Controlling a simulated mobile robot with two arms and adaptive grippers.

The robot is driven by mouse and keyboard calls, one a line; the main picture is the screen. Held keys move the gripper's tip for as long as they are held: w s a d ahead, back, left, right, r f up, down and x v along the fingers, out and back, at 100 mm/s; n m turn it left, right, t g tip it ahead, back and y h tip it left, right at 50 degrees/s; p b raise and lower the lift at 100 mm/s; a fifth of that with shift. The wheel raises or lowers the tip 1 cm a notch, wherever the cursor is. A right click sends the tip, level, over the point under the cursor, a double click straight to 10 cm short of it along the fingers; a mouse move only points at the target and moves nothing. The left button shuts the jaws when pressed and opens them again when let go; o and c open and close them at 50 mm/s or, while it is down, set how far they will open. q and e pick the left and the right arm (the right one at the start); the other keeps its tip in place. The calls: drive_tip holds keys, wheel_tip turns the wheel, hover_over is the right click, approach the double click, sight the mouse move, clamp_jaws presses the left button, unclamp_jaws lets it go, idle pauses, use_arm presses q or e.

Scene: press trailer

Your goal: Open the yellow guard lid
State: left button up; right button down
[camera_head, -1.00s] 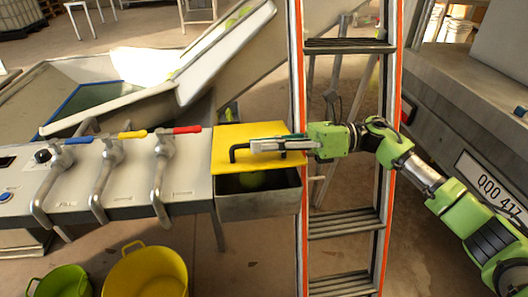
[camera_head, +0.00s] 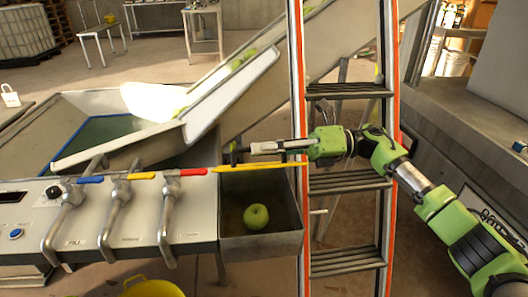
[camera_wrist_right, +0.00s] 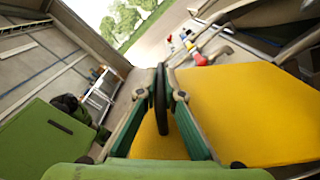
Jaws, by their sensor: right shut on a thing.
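The yellow guard lid (camera_head: 260,168) shows almost edge-on in the head view, as a thin strip along the far side of the grey metal box (camera_head: 262,240). It is swung up, and the inside of the box shows, with a green apple (camera_head: 256,216) in it. My right gripper (camera_head: 251,149) is above the lid's strip, shut on the black handle (camera_head: 233,152). In the right wrist view the lid (camera_wrist_right: 245,105) is a broad yellow face, and the handle (camera_wrist_right: 161,100) stands between the fingers of my right gripper (camera_wrist_right: 160,88). My left gripper is not in view.
Levers with blue, yellow and red grips (camera_head: 186,173) stand on the panel left of the box. An orange-railed ladder (camera_head: 347,178) stands right beside the box. A sloping chute (camera_head: 225,95) rises behind. A yellow tub (camera_head: 152,289) is at the bottom.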

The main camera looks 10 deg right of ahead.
drive_tip(key=c, duration=2.2)
unclamp_jaws()
drive_tip(key=shift+o, duration=0.2)
drive_tip(key=d, duration=1.2)
drive_tip(key=shift+d, duration=0.1)
